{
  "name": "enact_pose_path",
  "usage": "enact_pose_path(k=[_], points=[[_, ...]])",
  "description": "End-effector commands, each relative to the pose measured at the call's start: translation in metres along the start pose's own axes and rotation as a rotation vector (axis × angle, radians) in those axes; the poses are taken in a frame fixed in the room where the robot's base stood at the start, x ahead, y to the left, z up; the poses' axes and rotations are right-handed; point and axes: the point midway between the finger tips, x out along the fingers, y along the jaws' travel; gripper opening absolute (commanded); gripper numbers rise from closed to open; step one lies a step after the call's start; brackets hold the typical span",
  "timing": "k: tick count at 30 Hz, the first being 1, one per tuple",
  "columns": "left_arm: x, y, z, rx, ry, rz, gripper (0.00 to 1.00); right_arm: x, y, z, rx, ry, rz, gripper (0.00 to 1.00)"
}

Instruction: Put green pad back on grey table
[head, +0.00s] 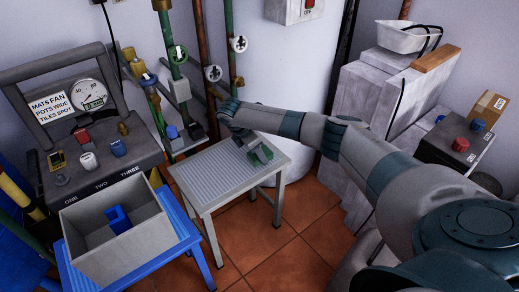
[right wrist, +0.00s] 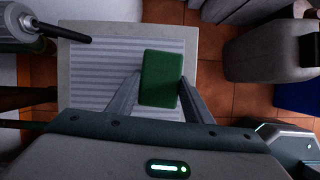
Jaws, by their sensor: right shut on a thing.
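The green pad (right wrist: 162,66) is a dark green block between the two fingers of my right gripper (right wrist: 159,80) in the right wrist view. The gripper is shut on it. In the head view the pad (head: 265,154) and my right gripper (head: 257,156) are small and partly mixed together at the right part of the grey table (head: 208,172). The table's ribbed top also lies behind the pad in the right wrist view (right wrist: 90,75). I cannot tell whether the pad touches the top. My left gripper is not in view.
A grey bin (head: 88,212) with a blue block (head: 118,219) in it stands on a blue table (head: 192,243) at the left. A panel with a gauge (head: 89,93) and pipes stand behind. The left part of the grey tabletop is clear.

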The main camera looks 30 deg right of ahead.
Motion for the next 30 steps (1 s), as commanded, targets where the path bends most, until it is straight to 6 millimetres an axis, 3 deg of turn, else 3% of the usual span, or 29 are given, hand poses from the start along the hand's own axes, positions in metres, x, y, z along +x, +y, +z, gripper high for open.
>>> enact_pose_path(k=[20, 21, 22, 30], points=[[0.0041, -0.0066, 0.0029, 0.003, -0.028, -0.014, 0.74, 0.0127, -0.0006, -0.0052, 0.001, -0.001, 0.0, 0.25], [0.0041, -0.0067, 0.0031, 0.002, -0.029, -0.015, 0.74, 0.0124, -0.0005, -0.005, 0.001, -0.001, 0.001, 0.56], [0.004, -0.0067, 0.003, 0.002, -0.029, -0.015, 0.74, 0.0124, -0.0005, -0.005, 0.0, -0.001, 0.001, 0.63], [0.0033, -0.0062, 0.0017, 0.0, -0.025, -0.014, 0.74, 0.0121, -0.0004, -0.0049, 0.001, -0.001, 0.001, 0.65]])
